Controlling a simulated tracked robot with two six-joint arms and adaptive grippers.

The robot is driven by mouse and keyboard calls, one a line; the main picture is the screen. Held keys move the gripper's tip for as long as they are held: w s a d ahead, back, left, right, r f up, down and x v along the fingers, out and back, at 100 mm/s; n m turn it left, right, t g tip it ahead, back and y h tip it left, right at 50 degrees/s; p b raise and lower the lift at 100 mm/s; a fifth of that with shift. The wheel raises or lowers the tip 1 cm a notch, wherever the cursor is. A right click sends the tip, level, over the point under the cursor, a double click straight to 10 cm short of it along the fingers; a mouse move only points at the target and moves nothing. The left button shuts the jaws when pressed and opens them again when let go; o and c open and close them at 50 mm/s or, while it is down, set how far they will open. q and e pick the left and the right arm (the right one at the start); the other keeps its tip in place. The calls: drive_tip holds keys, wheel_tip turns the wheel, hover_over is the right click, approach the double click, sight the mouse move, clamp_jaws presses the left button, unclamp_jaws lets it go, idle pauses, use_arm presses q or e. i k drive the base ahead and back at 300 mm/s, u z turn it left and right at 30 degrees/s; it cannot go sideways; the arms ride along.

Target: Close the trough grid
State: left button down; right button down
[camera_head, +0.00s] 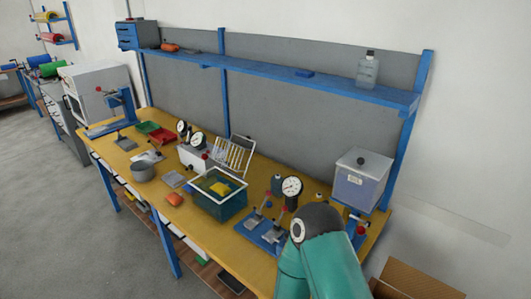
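The trough (221,208) is a dark teal tank with a white rim, standing on the middle of the yellow workbench. A yellow object (220,188) shows inside it. The white slatted grid (235,156) stands raised and tilted back along the trough's rear side, so the trough's top is uncovered. Neither gripper shows in the view. A teal link of my own arm is at the lower right, well to the right of the trough.
A white box with dial gauges (193,157) stands left of the grid. A grey pot (142,171) and orange object (174,198) are left of the trough. Blue clamp fixtures (262,232) and a gauge (292,187) stand to its right. A blue shelf (290,75) runs above the bench.

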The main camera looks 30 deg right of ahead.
sight(237, 150)
drive_tip(key=z, duration=0.05)
drive_tip(key=k, duration=0.45)
drive_tip(key=u, duration=0.6)
drive_tip(key=i, duration=1.25)
drive_tip(key=z, duration=0.4)
drive_tip(key=i, duration=1.1)
drive_tip(key=z, duration=0.9)
drive_tip(key=k, duration=0.65)
drive_tip(key=z, duration=0.25)
drive_tip(key=i, duration=0.7)
drive_tip(key=u, duration=0.25)
